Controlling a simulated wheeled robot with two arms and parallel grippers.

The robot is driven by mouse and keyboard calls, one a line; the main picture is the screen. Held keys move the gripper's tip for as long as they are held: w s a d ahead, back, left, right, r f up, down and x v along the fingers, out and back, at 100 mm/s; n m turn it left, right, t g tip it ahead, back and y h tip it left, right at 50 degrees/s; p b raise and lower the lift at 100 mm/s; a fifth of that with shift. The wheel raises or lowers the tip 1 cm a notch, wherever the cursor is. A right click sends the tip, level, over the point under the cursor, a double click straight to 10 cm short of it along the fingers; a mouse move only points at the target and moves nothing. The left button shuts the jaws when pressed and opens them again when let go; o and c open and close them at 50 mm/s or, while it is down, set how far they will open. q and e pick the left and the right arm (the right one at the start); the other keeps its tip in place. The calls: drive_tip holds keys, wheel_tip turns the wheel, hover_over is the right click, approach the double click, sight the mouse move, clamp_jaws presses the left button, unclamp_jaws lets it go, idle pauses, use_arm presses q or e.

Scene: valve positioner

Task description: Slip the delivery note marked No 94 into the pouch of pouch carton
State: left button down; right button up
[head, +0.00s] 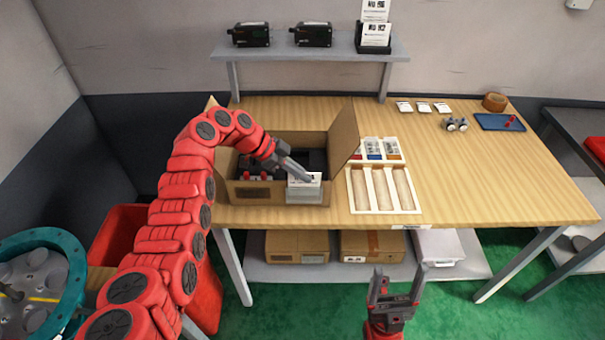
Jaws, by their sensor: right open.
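The pouch carton (250,190) stands open on the left part of the workbench, with a black device and red parts inside. A clear pouch (304,197) is on its front face, toward the right. A white delivery note (299,181) with dark print stands upright at the pouch's mouth, its lower part seemingly within the pouch. Its number is too small to read. My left gripper (309,179) reaches over the carton and appears shut on the note's upper edge. My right gripper (396,285) is open and empty, low in front of the bench.
A compartment tray (383,191) lies right of the carton. A raised shelf (335,52) carries black devices and a holder of notes (375,37). Small cards (423,107), a blue tray (497,122) and metal fittings (456,125) lie at the back right. The bench's right front is clear.

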use_arm(q)
drive_tip(key=shift+f+b, duration=0.5)
drive_tip(key=shift+f, duration=0.1)
drive_tip(key=c, duration=1)
unclamp_jaws()
drive_tip(key=shift+r, duration=0.1)
